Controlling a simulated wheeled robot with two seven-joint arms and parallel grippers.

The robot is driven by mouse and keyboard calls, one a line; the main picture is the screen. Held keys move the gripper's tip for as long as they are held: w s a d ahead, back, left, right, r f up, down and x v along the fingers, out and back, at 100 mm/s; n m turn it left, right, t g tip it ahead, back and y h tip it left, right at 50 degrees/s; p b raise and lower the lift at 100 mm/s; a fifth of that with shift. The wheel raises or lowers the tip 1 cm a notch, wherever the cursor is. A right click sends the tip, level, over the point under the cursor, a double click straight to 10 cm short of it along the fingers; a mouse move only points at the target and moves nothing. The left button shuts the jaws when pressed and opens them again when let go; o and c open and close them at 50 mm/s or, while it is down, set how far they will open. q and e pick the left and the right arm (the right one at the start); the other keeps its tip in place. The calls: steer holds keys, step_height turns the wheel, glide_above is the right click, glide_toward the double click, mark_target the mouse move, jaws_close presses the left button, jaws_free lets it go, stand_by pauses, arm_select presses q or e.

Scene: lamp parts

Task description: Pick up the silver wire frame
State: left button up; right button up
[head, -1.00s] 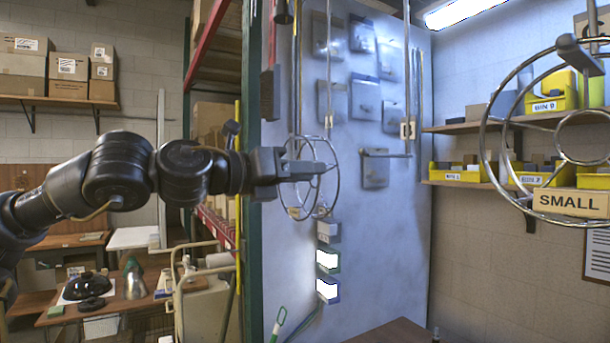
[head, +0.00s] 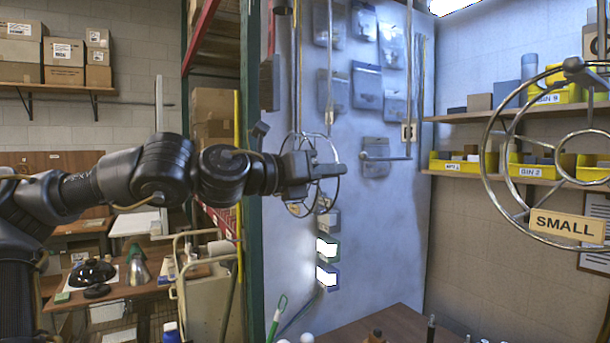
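A round silver wire frame (head: 336,190) hangs in front of the pale panel, seen past my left gripper (head: 335,171). Its rings show above, below and right of the fingers. The gripper overlaps the frame in the picture, and I cannot tell whether it touches it. The fingers point right and look like one dark bar, so open or shut is unclear. A second, larger-looking silver wire frame (head: 487,165) is at the right edge, with concentric rings and a tag (head: 566,225) reading "SMALL". The picture cuts off its right side. My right gripper is not in view.
A green rack post (head: 250,220) stands behind my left arm. The pale panel (head: 390,240) carries hanging pouches and lit boxes. Yellow bins (head: 530,171) sit on shelves at right. A wooden bench (head: 400,322) with small items is at the bottom; a cluttered table (head: 120,280) is at left.

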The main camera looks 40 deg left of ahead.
arm_select(q)
jaws_close()
steer(key=shift+r, duration=0.15)
steer(key=shift+a+r, duration=0.1)
steer(key=shift+r, duration=0.45)
steer(key=s+d+r+b, duration=0.6)
steer(key=s+d+r, duration=0.1)
steer(key=s+r, duration=0.4)
steer(key=shift+s+d+r, duration=0.35)
steer(key=shift+s, duration=0.15)
